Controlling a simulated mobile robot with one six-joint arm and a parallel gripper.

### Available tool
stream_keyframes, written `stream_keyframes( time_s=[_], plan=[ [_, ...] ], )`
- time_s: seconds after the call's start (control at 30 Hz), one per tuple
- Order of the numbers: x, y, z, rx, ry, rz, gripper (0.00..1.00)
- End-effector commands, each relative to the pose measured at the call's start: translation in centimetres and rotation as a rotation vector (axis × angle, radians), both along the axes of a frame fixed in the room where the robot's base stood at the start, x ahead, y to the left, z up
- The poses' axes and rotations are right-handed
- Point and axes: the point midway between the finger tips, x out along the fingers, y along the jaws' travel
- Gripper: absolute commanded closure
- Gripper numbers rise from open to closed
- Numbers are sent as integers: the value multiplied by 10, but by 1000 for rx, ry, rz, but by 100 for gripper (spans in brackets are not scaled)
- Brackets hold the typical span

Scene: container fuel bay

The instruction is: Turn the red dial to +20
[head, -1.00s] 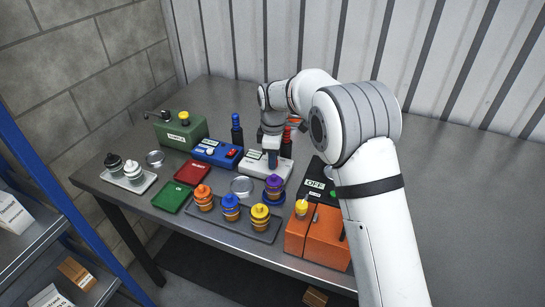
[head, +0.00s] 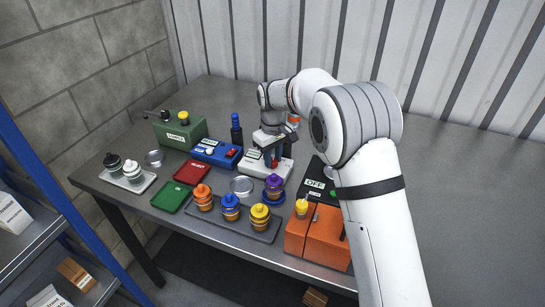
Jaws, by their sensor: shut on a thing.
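The red dial (head: 274,162) sits on the white box (head: 250,166) near the middle of the bench. My gripper (head: 273,158) points down over this box and is shut on the dial, with a strip of red showing between its fingers. The dial's scale and pointer are too small and too covered to read.
A blue box (head: 212,152) with a red button stands left of the white box, and a dark blue bottle (head: 236,130) behind it. A tray (head: 262,235) of several capped jars lies in front. An orange box (head: 322,235) stands at the front right. The bench's right side is clear.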

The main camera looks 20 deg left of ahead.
Motion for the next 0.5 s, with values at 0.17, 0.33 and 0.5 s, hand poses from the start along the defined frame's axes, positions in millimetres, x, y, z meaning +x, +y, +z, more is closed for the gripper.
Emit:
stream_keyframes(
  time_s=[0.17, 0.33, 0.5],
  plan=[
    [1, 0, 1, 1, -3, -166, 96],
    [1, 0, 2, 2, -4, -315, 96],
    [1, 0, 2, 2, -4, -440, 96]
  ],
)
